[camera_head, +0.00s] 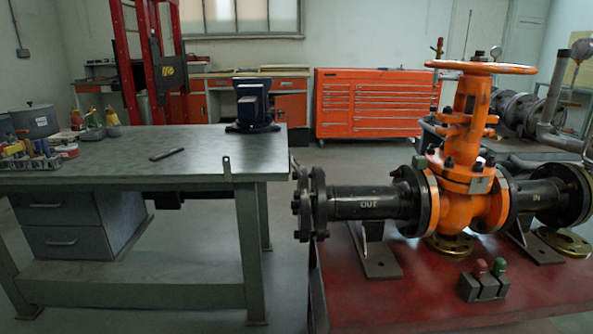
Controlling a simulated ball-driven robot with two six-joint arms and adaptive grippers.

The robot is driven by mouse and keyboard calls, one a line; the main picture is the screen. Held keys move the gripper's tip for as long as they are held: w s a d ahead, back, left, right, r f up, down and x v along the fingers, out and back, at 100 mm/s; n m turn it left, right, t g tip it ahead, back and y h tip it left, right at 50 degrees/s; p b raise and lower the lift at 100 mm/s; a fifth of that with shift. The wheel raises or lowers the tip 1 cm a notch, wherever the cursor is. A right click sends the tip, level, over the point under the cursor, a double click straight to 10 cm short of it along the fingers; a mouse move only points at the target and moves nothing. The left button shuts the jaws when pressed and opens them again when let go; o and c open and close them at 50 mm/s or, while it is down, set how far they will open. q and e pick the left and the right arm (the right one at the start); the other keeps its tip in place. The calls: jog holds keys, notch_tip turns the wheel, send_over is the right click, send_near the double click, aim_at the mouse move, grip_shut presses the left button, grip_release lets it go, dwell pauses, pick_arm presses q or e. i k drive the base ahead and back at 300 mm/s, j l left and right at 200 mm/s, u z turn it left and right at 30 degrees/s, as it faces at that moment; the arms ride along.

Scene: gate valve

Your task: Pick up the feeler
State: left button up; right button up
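A small dark, narrow object (166,154), which looks like the feeler, lies flat and slightly slanted on the grey workbench (200,155), left of the vise. Nothing touches it. It is too small to make out detail. Neither of my grippers shows in the head view.
A dark vise (254,107) stands at the bench's back right. An orange gate valve (465,180) with black pipes sits on a red table (420,295) at right. The bench middle is mostly clear.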

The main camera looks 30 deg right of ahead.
aim_at(479, 266)
jog(key=z, duration=2.15)
jog(key=i+l, duration=0.35)
